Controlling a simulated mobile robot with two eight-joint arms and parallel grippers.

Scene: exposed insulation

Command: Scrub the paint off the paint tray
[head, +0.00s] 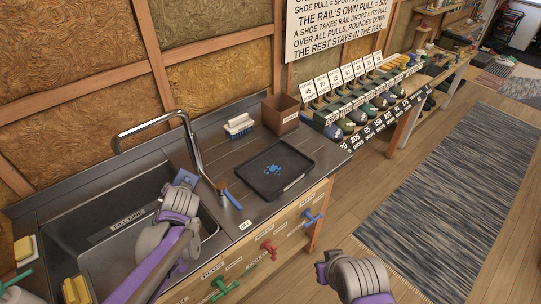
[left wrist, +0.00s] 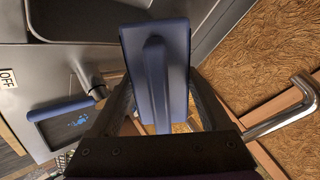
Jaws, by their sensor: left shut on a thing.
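The paint tray (head: 275,168) is a black tray lying flat on the counter right of the sink, with blue paint spots (head: 277,169) near its middle. It also shows small at the lower left of the left wrist view (left wrist: 48,132). My left gripper (head: 187,184) is over the right part of the sink, shut on a blue block with a raised handle (left wrist: 155,50), probably a scrubber. Its underside is hidden. The held block is apart from the tray. Part of my right arm shows at the bottom of the head view; its gripper is not in view.
The sink (head: 100,210) has a curved metal tap (head: 190,140) and a blue lever (head: 231,199). A white-and-blue brush (head: 238,125) and a brown box (head: 281,113) stand behind the tray. Yellow sponges (head: 75,290) lie lower left. Coloured knobs (head: 269,248) stick out in front.

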